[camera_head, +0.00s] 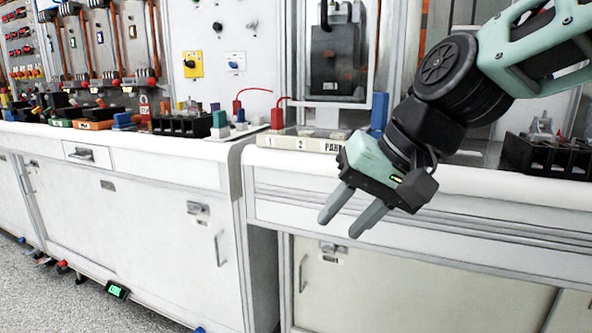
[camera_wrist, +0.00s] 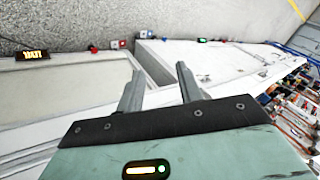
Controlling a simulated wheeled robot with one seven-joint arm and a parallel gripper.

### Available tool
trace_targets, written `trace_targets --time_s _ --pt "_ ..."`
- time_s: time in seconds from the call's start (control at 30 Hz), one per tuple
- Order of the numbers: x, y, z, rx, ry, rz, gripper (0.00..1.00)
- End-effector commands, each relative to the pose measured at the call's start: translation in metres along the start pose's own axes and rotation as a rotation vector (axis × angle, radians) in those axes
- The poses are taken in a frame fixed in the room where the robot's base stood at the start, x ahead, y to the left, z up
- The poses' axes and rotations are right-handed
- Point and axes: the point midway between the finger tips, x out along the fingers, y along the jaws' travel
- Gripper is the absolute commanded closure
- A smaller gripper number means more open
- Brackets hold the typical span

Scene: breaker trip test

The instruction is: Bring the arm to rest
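My gripper (camera_head: 353,212) hangs in front of the right-hand workbench, just below the height of its top, with its fingers pointing down and to the left. The two grey fingers stand apart with nothing between them. The wrist view also shows my gripper (camera_wrist: 158,85) with its fingers parted and empty, over the bench fronts and the floor. My arm comes in from the upper right in the head view.
The right workbench (camera_head: 420,253) and left workbench (camera_head: 165,205) carry breaker gear. A blue block (camera_head: 379,115), a labelled strip (camera_head: 300,142) and a black tray (camera_head: 550,157) lie close to my arm. Small boxes lie on the grey floor (camera_head: 45,300).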

Motion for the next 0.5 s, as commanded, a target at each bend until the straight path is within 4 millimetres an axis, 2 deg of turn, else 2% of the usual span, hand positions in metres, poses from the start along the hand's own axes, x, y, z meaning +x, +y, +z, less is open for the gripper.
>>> trace_targets --time_s 0.03,0.1,0.2,0.4,0.47,0.5 --pt "0.015 0.011 0.031 -0.071 -0.059 0.052 0.64" --pt "0.030 0.029 0.067 -0.168 -0.126 0.118 0.64" --pt "0.043 0.054 0.111 -0.297 -0.212 0.196 0.64" --pt "0.053 0.103 0.180 -0.533 -0.357 0.317 0.64" --pt "0.053 0.117 0.198 -0.601 -0.398 0.347 0.64" --pt "0.046 0.118 0.200 -0.626 -0.409 0.357 0.64"
